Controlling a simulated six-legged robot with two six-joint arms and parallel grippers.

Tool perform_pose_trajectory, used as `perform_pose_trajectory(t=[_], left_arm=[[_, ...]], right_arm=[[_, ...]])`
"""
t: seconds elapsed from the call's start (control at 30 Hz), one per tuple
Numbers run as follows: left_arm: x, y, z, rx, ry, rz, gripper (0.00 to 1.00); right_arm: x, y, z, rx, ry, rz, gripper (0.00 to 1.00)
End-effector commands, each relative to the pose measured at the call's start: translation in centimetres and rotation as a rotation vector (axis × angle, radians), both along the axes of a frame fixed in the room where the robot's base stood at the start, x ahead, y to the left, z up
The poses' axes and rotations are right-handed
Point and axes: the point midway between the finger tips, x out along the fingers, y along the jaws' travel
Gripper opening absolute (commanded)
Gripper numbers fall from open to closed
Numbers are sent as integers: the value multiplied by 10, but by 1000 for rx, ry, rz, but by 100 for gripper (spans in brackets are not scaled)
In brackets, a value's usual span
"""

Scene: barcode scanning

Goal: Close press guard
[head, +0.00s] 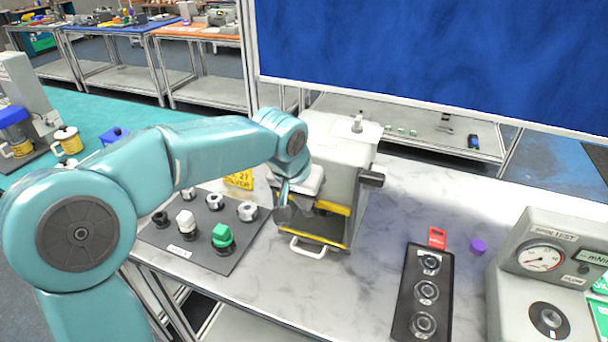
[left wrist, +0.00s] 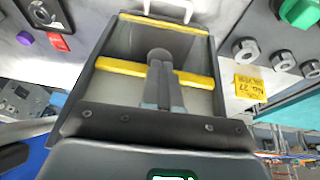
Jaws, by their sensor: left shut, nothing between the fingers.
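The press (head: 339,150) is a pale grey machine standing on the marble-look table. Its guard (head: 332,208) is a dark-framed panel with yellow bars across the front, low on the press. A white handle (head: 307,249) sticks out at its lower edge, near the table top. In the left wrist view the guard's yellow bar (left wrist: 120,66) and the handle (left wrist: 178,5) show. My left gripper (head: 284,203) is shut and empty in front of the guard, partly covering it. In the left wrist view its fingers (left wrist: 161,78) lie together over the guard opening. I cannot tell whether they touch it.
A black gauge block (head: 408,290), a purple cap (head: 478,246) and a dial tester (head: 541,257) are at right. Table between is clear.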

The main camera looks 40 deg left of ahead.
Motion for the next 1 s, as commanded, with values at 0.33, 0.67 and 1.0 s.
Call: perform_pose_trajectory(t=[0.33, 0.67, 1.0], left_arm=[[-1, 0, -10, 0, 6, 0, 0], [-2, 3, 26, 0, 0, 1, 0], [-22, 2, 93, 1, -10, -2, 0]], right_arm=[[0, 0, -6, 0, -1, 0, 43], [0, 0, 22, 0, -1, 0, 43], [0, 0, 21, 0, 0, 0, 43]])
